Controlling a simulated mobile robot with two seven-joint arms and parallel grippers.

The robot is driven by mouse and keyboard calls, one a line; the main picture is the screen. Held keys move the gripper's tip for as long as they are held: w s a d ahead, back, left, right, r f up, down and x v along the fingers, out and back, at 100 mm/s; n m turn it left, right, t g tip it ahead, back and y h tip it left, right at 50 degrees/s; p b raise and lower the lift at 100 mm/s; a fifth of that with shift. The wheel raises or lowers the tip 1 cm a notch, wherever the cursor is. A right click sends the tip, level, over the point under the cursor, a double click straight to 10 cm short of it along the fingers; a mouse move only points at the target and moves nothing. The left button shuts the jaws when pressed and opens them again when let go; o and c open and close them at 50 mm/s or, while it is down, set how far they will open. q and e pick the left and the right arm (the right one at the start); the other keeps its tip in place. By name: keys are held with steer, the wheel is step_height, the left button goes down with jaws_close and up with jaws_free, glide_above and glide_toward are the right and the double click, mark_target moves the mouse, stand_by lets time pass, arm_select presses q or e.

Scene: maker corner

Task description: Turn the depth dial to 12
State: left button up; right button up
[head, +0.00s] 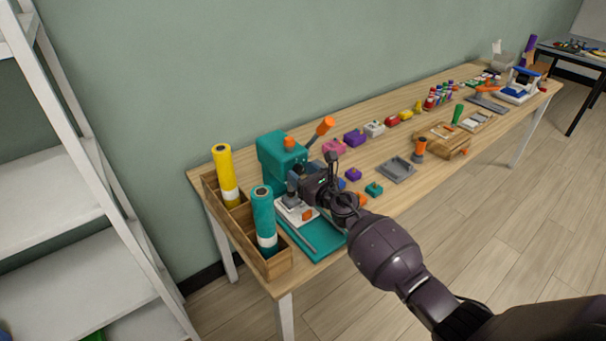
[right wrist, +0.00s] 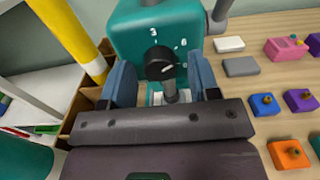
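The teal press-like machine (head: 278,155) stands at the near left end of the workbench, and its front also shows in the right wrist view (right wrist: 125,35). Its black round depth dial (right wrist: 160,63) has white figures above and to the right, among them what looks like a 3; the exact setting is too small to read. My right gripper (right wrist: 162,82) is open, with one blue finger on each side of the dial and visible gaps to it. In the head view my right gripper (head: 304,180) is at the machine's front and hides the dial. My left gripper is out of view.
A wooden box (head: 272,268) with a yellow roll (head: 224,170) and a teal roll (head: 263,215) stands left of the machine. An orange-tipped lever (head: 324,126) rises at its right. Small coloured blocks and a grey tray (head: 396,171) lie further right. A white shelf (head: 45,185) stands left.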

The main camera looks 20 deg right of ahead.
steer(key=c, duration=0.8)
